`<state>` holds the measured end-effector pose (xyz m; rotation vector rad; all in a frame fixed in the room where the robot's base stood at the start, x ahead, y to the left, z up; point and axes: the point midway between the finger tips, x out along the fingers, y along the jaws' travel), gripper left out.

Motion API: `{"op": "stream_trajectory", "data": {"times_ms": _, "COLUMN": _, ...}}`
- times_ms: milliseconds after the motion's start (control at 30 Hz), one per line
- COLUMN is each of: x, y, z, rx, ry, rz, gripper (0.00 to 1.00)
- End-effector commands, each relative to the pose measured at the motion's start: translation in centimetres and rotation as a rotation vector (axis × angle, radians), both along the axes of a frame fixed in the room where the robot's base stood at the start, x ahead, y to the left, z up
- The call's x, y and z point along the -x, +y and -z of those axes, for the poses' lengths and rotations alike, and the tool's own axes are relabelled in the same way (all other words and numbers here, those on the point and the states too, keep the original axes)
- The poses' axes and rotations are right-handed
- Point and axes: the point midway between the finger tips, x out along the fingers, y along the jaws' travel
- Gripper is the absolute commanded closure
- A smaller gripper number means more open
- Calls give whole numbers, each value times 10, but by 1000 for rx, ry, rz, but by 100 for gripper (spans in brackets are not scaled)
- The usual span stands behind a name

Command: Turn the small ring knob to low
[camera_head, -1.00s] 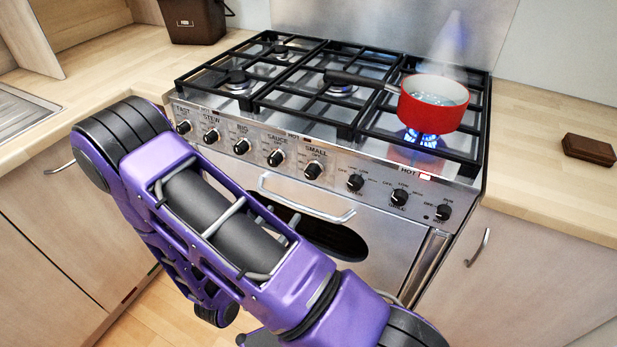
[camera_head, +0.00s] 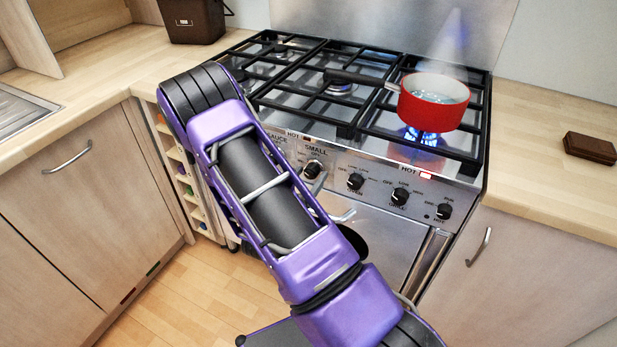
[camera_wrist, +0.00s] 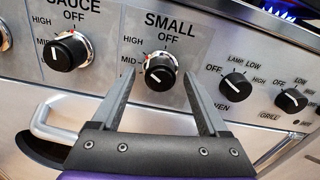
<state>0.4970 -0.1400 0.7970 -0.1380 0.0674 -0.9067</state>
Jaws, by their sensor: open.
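The small ring knob (camera_wrist: 160,70) is black with a white pointer line and sits under the label SMALL in the wrist view. Its pointer tilts to the left and down, away from the OFF mark above it. It also shows in the head view (camera_head: 313,169), beside my arm. My gripper (camera_wrist: 160,84) is open in the wrist view, its two fingers reaching toward the knob with one on each side. I cannot tell whether they touch it. In the head view my gripper is hidden behind my purple arm.
The sauce knob (camera_wrist: 68,52) is left of my gripper and the oven knob (camera_wrist: 235,87) is right. A metal oven handle (camera_wrist: 50,120) lies below. A red pan (camera_head: 433,102) of steaming liquid stands over a lit blue flame (camera_head: 421,137). A HOT lamp glows at the front right.

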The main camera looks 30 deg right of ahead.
Motion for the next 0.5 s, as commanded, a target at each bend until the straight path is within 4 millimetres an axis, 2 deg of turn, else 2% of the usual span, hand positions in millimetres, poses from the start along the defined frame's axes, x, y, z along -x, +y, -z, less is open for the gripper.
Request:
{"op": "stream_trajectory", "data": {"times_ms": 167, "x": 0, "y": 0, "z": 0, "rx": 0, "ry": 0, "rz": 0, "gripper": 24}}
{"op": "stream_trajectory", "data": {"times_ms": 500, "x": 0, "y": 0, "z": 0, "rx": 0, "ry": 0, "rz": 0, "gripper": 86}}
